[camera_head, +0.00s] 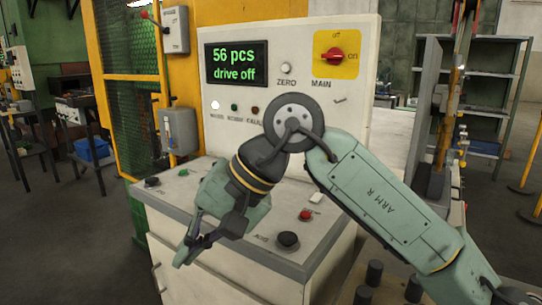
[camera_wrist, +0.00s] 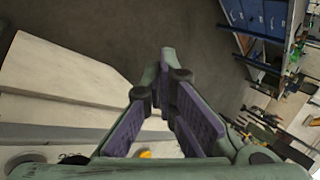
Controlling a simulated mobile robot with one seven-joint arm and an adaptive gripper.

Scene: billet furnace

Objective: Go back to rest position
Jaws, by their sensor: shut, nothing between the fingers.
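My gripper (camera_head: 187,253) hangs low in front of the control cabinet's left front edge in the head view, pointing down and to the left. Its fingers are shut with nothing between them. In the wrist view, the gripper (camera_wrist: 166,82) points out over the dark floor, with the pale cabinet at the left. My green arm crosses the right half of the head view and hides part of the cabinet.
The control cabinet (camera_head: 222,265) has a desk with a black knob (camera_head: 288,240) and a red button (camera_head: 306,215). Its panel carries a display (camera_head: 237,64) reading "56 pcs drive off" and a red main switch (camera_head: 333,54). A yellow fence post (camera_head: 110,95) stands at left.

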